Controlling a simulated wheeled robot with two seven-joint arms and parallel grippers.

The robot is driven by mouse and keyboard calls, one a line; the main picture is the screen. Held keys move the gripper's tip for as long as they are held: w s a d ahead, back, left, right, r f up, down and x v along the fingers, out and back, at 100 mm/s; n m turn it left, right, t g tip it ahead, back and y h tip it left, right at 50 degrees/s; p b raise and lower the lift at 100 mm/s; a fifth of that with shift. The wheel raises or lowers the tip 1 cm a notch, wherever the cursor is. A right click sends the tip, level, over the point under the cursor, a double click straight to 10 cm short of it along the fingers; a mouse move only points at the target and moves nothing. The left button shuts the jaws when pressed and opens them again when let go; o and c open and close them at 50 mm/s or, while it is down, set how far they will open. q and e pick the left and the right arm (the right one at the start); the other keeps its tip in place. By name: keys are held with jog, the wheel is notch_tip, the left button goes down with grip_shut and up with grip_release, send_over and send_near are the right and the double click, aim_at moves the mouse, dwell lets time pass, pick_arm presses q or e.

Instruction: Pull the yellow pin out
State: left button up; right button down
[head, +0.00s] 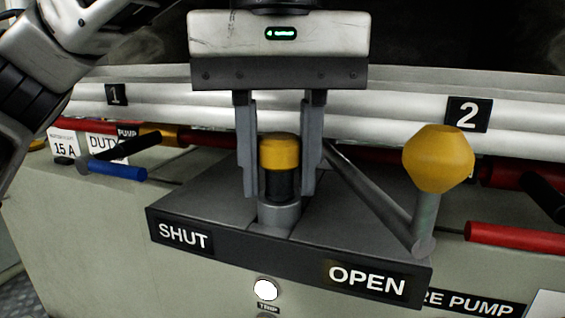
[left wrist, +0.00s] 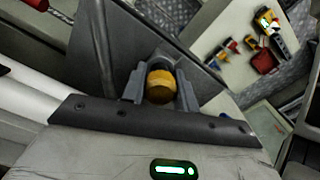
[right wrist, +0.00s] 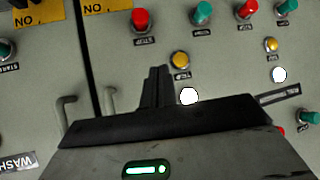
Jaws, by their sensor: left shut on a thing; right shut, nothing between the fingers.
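The yellow pin (head: 279,152) has a yellow cap on a black shank and stands upright in a grey collar on the SHUT/OPEN plate (head: 190,215). My left gripper (head: 279,190) points down over it, shut on the pin with one finger on each side. The left wrist view shows the round yellow cap (left wrist: 160,86) between the fingers. The lower end of the pin is hidden in the collar. My right gripper (right wrist: 157,72) shows in the right wrist view, shut and empty, in front of a panel of buttons.
A lever with a yellow knob (head: 438,158) rises right of the pin, near the OPEN label. Red handles (head: 515,238) lie further right, and a blue handle (head: 117,170) lies at left. White pipes run behind. Grey hooped handles (right wrist: 68,115) stick out left of the right gripper.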

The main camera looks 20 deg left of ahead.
aim_at(279, 135)
pick_arm(q)
jog(key=shift+r, duration=0.2)
jog(key=shift+r+p, duration=0.8)
jog(key=shift+p, duration=0.4)
jog(key=shift+r+p, duration=0.5)
jog(key=shift+r, duration=0.3)
jog(key=shift+r, duration=2)
jog(key=shift+s, duration=0.1)
